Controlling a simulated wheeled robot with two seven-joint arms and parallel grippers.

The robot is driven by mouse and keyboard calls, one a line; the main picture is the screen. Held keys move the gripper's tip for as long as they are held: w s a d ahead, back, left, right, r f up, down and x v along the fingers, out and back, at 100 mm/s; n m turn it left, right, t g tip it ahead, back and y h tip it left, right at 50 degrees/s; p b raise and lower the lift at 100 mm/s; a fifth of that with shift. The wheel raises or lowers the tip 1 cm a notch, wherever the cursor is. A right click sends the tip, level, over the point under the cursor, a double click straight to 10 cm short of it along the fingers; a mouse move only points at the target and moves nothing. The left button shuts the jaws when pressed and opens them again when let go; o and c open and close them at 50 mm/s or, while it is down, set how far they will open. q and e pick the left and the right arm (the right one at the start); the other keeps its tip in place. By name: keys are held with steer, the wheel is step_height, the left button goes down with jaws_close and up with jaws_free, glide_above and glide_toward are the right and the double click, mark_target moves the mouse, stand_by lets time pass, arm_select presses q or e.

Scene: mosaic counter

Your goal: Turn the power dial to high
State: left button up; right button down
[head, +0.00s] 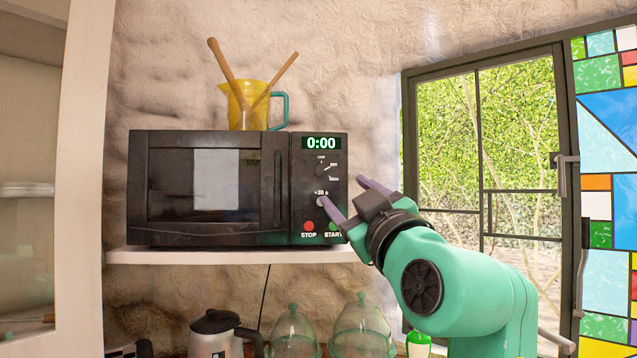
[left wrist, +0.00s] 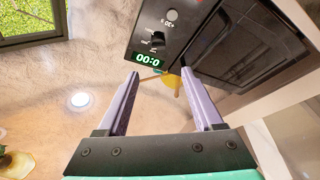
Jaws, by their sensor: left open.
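The black power dial (head: 321,171) is on the microwave's control panel, under the green 0:00 display (head: 321,143). Its pointer seems to face up and right, towards the middle label, but it is small. In the left wrist view the dial (left wrist: 157,41) appears upside down beyond the fingertips. My left gripper (head: 344,190) is open and empty, in front of the panel's right side. One purple finger is near the +30 s button (head: 321,193) below the dial, the other is off to the panel's right. It also shows in the left wrist view (left wrist: 160,73). My right gripper is not in view.
The black microwave (head: 210,234) stands on a white shelf (head: 200,257). A yellow jug (head: 240,108) with wooden utensils is on top. Red STOP (head: 309,226) and green START buttons are low on the panel. Glass domes (head: 294,330) stand below. A window is at right.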

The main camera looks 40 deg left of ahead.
mark_target(322, 170)
arm_select(q)
steer(key=p+x, duration=0.6)
steer(key=x, duration=0.7)
steer(key=shift+r, duration=0.15)
jaws_close()
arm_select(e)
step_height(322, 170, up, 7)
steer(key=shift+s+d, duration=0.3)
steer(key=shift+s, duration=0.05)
